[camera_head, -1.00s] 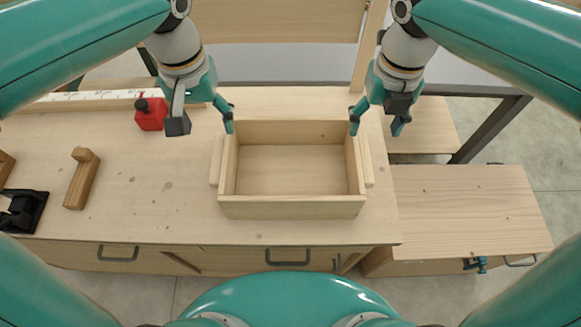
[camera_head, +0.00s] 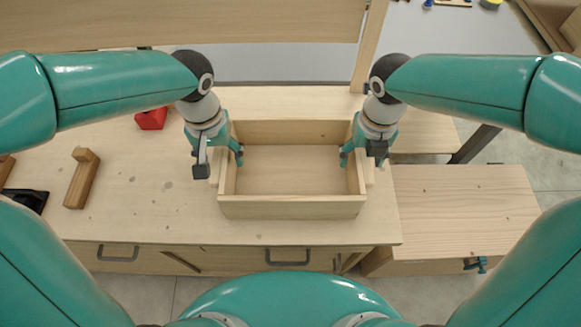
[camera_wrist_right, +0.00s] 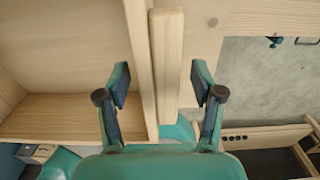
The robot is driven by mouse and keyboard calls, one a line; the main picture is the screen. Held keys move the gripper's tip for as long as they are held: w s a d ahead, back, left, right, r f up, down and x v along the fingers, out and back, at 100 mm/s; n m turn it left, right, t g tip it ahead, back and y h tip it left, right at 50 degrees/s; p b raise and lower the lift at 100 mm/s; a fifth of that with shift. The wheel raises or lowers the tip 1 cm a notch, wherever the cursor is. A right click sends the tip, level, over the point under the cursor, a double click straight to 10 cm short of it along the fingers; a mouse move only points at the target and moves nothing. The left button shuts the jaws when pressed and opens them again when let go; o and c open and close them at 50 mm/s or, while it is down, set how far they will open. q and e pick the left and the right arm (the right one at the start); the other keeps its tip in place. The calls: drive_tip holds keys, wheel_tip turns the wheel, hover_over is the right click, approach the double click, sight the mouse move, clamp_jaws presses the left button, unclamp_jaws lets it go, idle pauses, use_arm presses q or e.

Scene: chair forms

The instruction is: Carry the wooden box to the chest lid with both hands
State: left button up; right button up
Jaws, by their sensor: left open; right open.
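The wooden box (camera_head: 290,208) is an open, pale tray on the workbench, with a handle bar along each short side. My left gripper (camera_head: 219,163) is open at its left wall, one finger inside the box and one outside. My right gripper (camera_head: 361,158) is open at its right wall in the same way. In the right wrist view, the open fingers of the right gripper (camera_wrist_right: 162,100) straddle the wall and handle bar (camera_wrist_right: 166,60), with gaps on both sides. The chest lid (camera_head: 460,205) is the flat wooden top to the right of the bench, and it looks bare.
The workbench (camera_head: 130,205) has a red container (camera_head: 151,119), a wooden block (camera_head: 82,178) and a dark tool (camera_head: 25,200) on its left. A teal clamp (camera_head: 475,265) sits on the chest's front. A wooden surface (camera_head: 425,133) lies behind the chest.

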use_arm(q)
drive_tip(key=shift+c, duration=0.4)
use_arm(e)
drive_tip(key=shift+c, duration=0.4)
use_arm(q)
clamp_jaws()
use_arm(e)
clamp_jaws()
use_arm(q)
drive_tip(key=shift+w+r, duration=0.1)
drive_tip(key=shift+r, duration=0.1)
use_arm(e)
drive_tip(key=shift+r, duration=0.2)
